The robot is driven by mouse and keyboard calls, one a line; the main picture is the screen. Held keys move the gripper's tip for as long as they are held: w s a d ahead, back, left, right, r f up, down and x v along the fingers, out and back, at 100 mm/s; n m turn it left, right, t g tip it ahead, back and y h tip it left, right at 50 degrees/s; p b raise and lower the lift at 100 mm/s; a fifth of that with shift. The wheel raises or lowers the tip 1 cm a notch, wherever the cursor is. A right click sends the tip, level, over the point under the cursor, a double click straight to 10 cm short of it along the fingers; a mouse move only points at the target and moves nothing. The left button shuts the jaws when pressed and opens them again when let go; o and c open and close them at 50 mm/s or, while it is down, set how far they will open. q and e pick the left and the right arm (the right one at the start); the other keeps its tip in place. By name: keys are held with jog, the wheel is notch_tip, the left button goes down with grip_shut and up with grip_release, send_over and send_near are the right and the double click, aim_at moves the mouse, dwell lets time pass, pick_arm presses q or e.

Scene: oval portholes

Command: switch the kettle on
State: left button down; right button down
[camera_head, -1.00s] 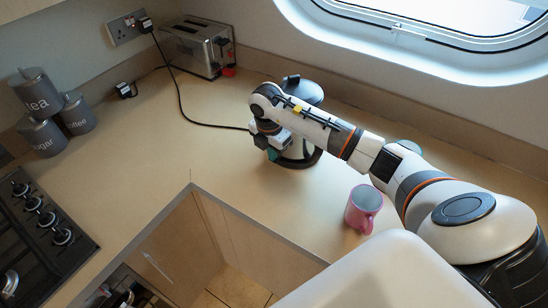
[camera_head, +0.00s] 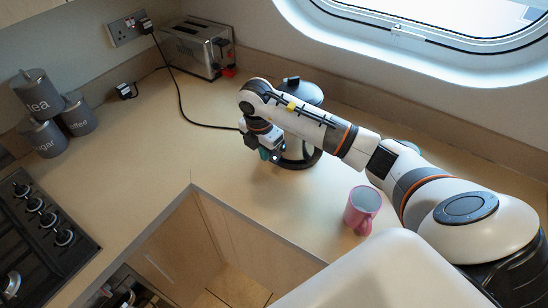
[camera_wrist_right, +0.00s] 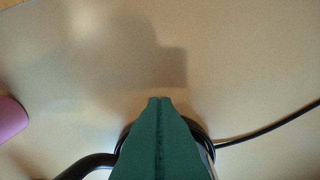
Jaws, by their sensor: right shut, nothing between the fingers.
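The kettle (camera_head: 304,92) stands on the counter in front of the porthole, with its dark lid and round base showing in the head view. My right forearm hides much of its body, and I cannot make out its switch. My right gripper (camera_head: 270,156) is low at the kettle's near left side. In the right wrist view the green fingers (camera_wrist_right: 160,99) are pressed together and empty. They cover most of the kettle there; a dark curved edge (camera_wrist_right: 204,128) shows beside them. I cannot tell whether they touch it. My left gripper is not in view.
A pink mug (camera_head: 362,208) stands right of the kettle, near my right arm. A black cord (camera_head: 185,105) runs across the counter from the wall socket (camera_head: 126,30). A toaster (camera_head: 197,46), canisters (camera_head: 42,137) and a hob (camera_head: 40,235) are farther left. The counter's middle is clear.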

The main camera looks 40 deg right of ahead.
notch_tip(320, 180, up, 10)
jog(key=a+b, duration=0.1)
jog(key=shift+s+f, duration=0.15)
jog(key=shift+s, duration=0.05)
dwell(0.5)
